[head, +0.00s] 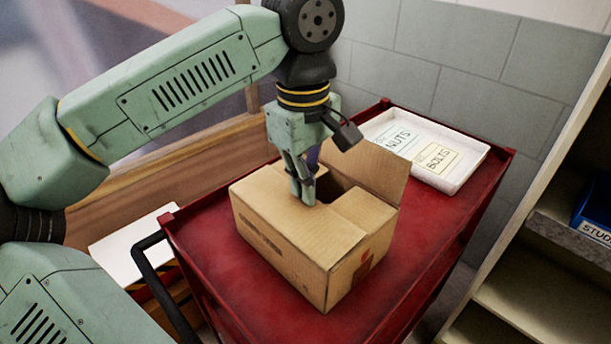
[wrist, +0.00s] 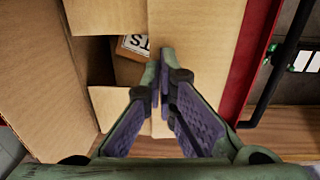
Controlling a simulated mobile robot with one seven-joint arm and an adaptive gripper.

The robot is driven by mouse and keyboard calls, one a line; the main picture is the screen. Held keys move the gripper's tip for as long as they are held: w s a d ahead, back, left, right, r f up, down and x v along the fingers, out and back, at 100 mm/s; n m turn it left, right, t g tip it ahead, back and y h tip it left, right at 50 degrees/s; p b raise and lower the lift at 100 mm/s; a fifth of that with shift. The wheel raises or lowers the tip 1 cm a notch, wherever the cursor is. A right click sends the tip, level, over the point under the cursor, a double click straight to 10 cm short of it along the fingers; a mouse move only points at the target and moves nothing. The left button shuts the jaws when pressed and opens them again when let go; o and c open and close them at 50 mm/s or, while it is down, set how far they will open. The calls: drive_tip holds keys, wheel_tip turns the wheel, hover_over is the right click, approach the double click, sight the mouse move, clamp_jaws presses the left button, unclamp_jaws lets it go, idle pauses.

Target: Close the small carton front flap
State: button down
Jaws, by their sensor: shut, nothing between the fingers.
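The small carton (head: 290,246) is a brown cardboard box on the red cart. One flap (head: 374,168) stands upright on its far right side. A long flap on the near side lies about flat over part of the top, and it also shows in the wrist view (wrist: 200,55). A short flap (head: 364,212) lies folded in at the right end. My gripper (head: 308,196) is shut and empty, with its fingertips at the inner edge of the long flap; I cannot tell if they touch it. In the wrist view my fingertips (wrist: 165,56) are together beside the remaining opening.
A lettered item (wrist: 134,44) shows inside the carton. A white tray (head: 462,177) with nuts and bolts labels lies behind on the red cart (head: 438,236). A shelf with a blue bin (head: 596,215) stands right. The cart's black handle (head: 160,275) is at left.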

drive_tip(key=shift+f+b, duration=0.65)
drive_tip(key=shift+b, duration=0.05)
drive_tip(key=shift+r, duration=0.1)
